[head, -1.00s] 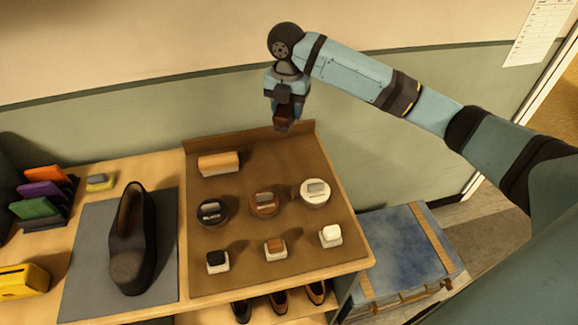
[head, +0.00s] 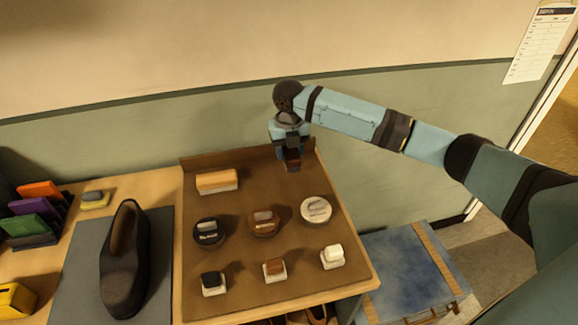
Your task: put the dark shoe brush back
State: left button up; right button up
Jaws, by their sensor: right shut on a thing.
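My right gripper (head: 291,155) is shut on the dark shoe brush (head: 293,162), which shows only as a small dark reddish-brown block under the jaws. The jaws hide much of it. It is over the back right part of the brown board (head: 190,308), close to the raised back edge. I cannot tell whether the brush touches the board. A light orange-brown brush (head: 217,181) lies at the board's back left, with bare board between it and my gripper. My left gripper is not in view.
In front of the gripper are a dark tin (head: 209,235), a brown tin (head: 264,224) and a white tin (head: 316,210). Small daubers, including a white one (head: 333,257), stand nearer. A black shoe (head: 124,265) rests on a grey mat at left. A blue-topped box (head: 408,270) is at right.

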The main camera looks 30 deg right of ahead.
aim_at(289, 175)
jog(key=shift+f, duration=3)
jog(key=o, duration=0.9)
jog(key=shift+f, duration=0.15)
notch_tip(289, 175, up, 12)
jog(key=shift+r, duration=0.2)
